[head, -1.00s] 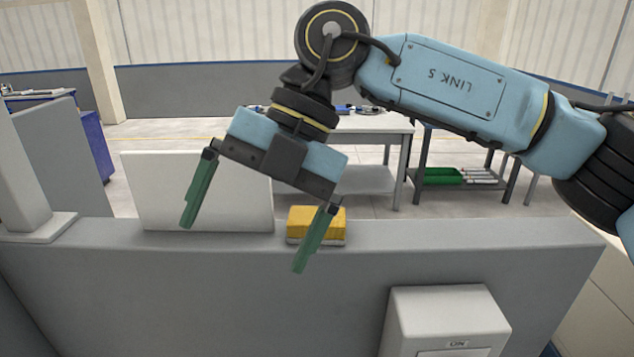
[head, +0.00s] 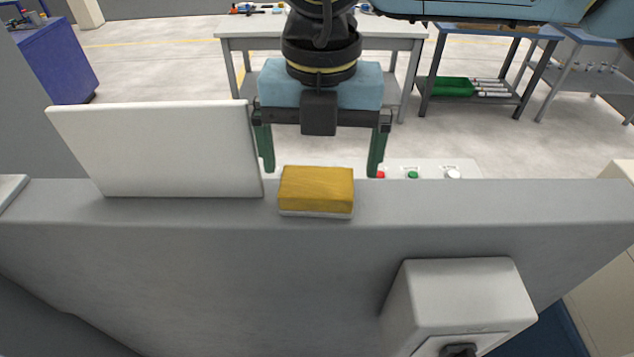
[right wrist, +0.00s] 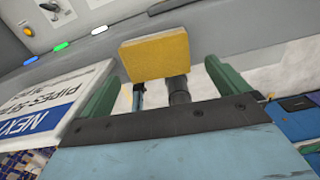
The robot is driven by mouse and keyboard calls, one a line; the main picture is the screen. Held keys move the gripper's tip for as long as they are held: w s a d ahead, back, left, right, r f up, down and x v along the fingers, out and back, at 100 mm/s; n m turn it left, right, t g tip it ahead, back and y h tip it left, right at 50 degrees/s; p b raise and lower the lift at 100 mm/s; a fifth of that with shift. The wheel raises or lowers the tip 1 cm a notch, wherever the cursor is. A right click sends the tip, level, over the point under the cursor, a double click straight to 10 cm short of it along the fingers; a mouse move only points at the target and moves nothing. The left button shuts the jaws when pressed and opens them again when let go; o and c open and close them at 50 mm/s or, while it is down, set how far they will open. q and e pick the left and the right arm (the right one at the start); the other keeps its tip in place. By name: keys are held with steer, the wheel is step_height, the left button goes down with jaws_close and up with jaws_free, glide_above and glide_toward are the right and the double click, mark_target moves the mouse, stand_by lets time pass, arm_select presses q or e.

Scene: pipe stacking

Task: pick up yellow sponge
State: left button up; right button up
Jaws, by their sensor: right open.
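The yellow sponge (head: 316,190) has a pale underside and lies on top of the grey ledge (head: 500,203), right of a white panel. My right gripper (head: 320,172) is open and empty, with its green fingers pointing down. In the head view it is just behind and above the sponge, one finger toward each side. In the right wrist view the sponge (right wrist: 154,56) shows beyond the two green fingers, between them and apart from them. My left gripper is not in view.
The white panel (head: 160,150) stands close left of the sponge on the ledge. A grey box (head: 460,295) juts from the ledge's near face. Behind are a control panel with buttons (head: 430,170), a work table (head: 235,42) and a blue cabinet (head: 55,60). The ledge right of the sponge is clear.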

mark_target(317, 181)
steer(key=f+p, duration=0.1)
steer(key=f, duration=0.1)
steer(key=f+p, duration=0.1)
steer(key=f, duration=0.2)
steer(key=shift+w+a, duration=0.2)
steer(key=shift+f, duration=0.2)
steer(key=shift+c, duration=0.8)
steer(key=c, duration=0.6)
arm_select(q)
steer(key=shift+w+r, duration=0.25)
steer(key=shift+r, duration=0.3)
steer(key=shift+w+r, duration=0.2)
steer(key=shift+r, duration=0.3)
arm_select(e)
steer(key=shift+c, duration=0.2)
steer(key=shift+r, duration=0.1)
arm_select(q)
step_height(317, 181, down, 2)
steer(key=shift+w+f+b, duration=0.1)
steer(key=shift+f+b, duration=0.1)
steer(key=shift+b, duration=1)
arm_select(e)
step_height(317, 181, up, 18)
